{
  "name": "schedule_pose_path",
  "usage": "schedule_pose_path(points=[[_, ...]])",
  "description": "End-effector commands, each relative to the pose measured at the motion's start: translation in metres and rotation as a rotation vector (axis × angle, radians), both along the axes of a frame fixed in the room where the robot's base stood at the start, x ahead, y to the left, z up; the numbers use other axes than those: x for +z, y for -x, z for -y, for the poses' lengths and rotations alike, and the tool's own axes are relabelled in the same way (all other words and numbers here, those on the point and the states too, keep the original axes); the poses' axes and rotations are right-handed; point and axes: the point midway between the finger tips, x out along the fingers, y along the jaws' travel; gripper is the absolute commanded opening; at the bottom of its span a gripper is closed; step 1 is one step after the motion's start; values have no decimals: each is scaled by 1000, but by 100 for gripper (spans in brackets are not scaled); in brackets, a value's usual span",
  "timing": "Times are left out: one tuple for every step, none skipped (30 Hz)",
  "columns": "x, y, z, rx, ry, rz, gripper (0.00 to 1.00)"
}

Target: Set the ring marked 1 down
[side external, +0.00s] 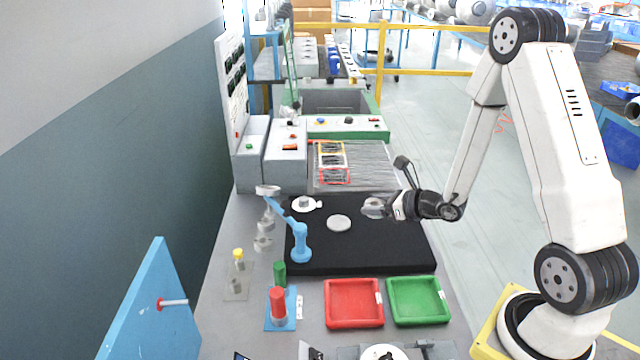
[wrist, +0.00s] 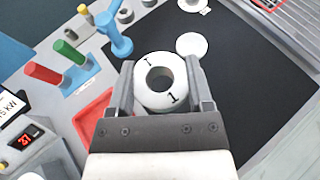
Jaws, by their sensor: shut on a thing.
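The ring marked 1 (wrist: 170,99) is a white ring with a dark centre hole and black marks on its face. It sits between the two fingers of my gripper (wrist: 160,76), which is shut on it. In the side external view my gripper (side external: 380,208) holds the ring over the right part of the black mat (side external: 350,258); the exact gap below it is hard to tell. A plain pale disc (side external: 338,223) lies on the mat to the left of the gripper. It also shows in the wrist view (wrist: 192,45), beyond the ring.
Another white disc with a grey part on it (side external: 304,204) lies at the mat's back left. A blue stand (side external: 300,245) rises at the mat's left. Red (side external: 354,303) and green (side external: 418,300) trays sit in front. The mat's front right is bare.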

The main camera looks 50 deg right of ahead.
Motion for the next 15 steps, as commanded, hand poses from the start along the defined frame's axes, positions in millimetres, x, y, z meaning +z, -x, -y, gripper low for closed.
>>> schedule_pose_path(points=[[0, 0, 0, 0, 0, 1, 0], [0, 0, 0, 0, 0, 1, 0], [0, 0, 0, 0, 0, 1, 0], [0, 0, 0, 0, 0, 1, 0], [0, 0, 0, 0, 0, 1, 0], [0, 0, 0, 0, 0, 1, 0], [0, 0, 0, -1, 0, 1, 0], [0, 0, 1, -2, 0, 1, 0], [-1, 0, 2, -5, 0, 1, 0], [-2, 1, 3, -10, 0, 1, 0], [-3, 1, 5, -16, -1, 1, 0], [-5, 2, 8, -26, -2, 1, 0], [-6, 3, 11, -35, -3, 0, 0], [-8, 5, 14, -46, -4, 1, 0], [-12, 7, 20, -64, -5, 1, 0]])
